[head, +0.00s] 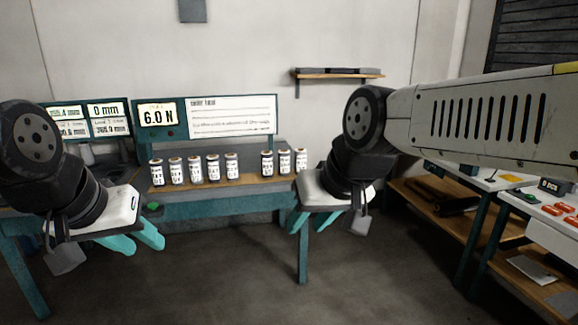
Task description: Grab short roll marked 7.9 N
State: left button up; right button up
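Several small rolls with white labels and dark bands stand upright on the teal-framed bench (220,209). A left group (195,169) and a right group of three (284,162) have a gap between them. The label print is too small to read, so I cannot tell which roll is marked 7.9 N. My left gripper (136,241) is at the lower left, in front of the bench, with its teal fingers apart and empty. My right gripper (310,221) is in front of the bench's right end, fingers apart and empty. Neither touches a roll.
A display reading 6.0 N (159,115) stands behind the rolls, beside a white text panel (232,116). Another display in mm (106,111) is further left. A wall shelf (338,75) hangs behind. At right are wooden shelves (425,207) and a workbench with red parts (559,209).

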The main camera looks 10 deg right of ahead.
aim_at(212, 161)
jog(key=i+u, duration=0.15)
jog(key=i, duration=0.45)
jog(key=i+u, duration=0.1)
jog(key=i, duration=0.55)
jog(key=i+u, duration=0.15)
jog(key=i, duration=0.45)
jog(key=i+l+u, duration=0.15)
jog(key=i, duration=0.5)
